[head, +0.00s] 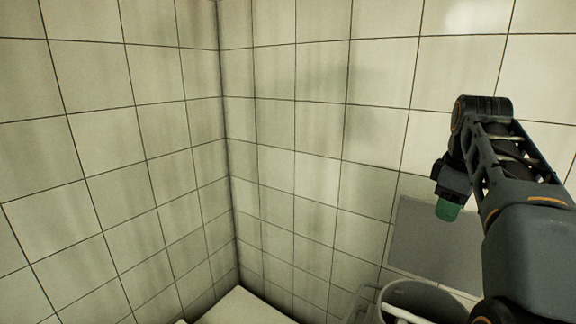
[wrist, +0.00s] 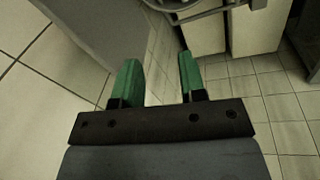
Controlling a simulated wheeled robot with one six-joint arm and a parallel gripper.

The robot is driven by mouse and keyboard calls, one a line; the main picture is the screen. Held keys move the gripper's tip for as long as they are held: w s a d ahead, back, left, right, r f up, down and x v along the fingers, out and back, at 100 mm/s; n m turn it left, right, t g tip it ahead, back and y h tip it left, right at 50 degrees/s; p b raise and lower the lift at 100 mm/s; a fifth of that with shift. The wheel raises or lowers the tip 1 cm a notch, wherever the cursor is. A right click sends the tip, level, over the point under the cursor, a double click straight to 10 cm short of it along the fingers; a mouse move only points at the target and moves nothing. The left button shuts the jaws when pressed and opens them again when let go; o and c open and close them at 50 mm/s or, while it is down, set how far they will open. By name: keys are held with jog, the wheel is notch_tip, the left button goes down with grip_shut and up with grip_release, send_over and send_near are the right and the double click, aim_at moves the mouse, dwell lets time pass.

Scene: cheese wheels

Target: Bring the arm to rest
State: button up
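My arm reaches in from the right side of the head view, raised and bent in front of the tiled wall (head: 320,130). My gripper (head: 448,209) hangs at its end, with a green finger pointing down. In the wrist view my gripper (wrist: 158,78) shows two green fingers standing apart. Nothing is between them, so it is open and empty. The fingers touch nothing that I can see.
A grey panel (head: 425,240) is behind my gripper in the head view. A round grey container (head: 430,296) stands low beneath it. A pale flat surface (head: 245,308) lies in the wall corner. The wrist view shows pale blocks (wrist: 257,30) and tiled floor (wrist: 285,110).

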jog(key=s+a+f+m+t, duration=0.1)
jog(key=s+a+f+m, duration=0.1)
jog(key=s+a+f, duration=0.2)
jog(key=s+a+f+m+t, duration=0.1)
jog(key=s+a+f+m, duration=0.2)
jog(key=a+f, duration=0.3)
jog(key=s+a+f+m+t, duration=0.1)
jog(key=s+a+f+m, duration=0.2)
jog(key=f, duration=0.9)
jog(key=s+a, duration=0.1)
jog(key=a, duration=0.2)
jog(key=shift+s+f+y+b, duration=0.2)
jog(key=shift+s+y+b, duration=0.2)
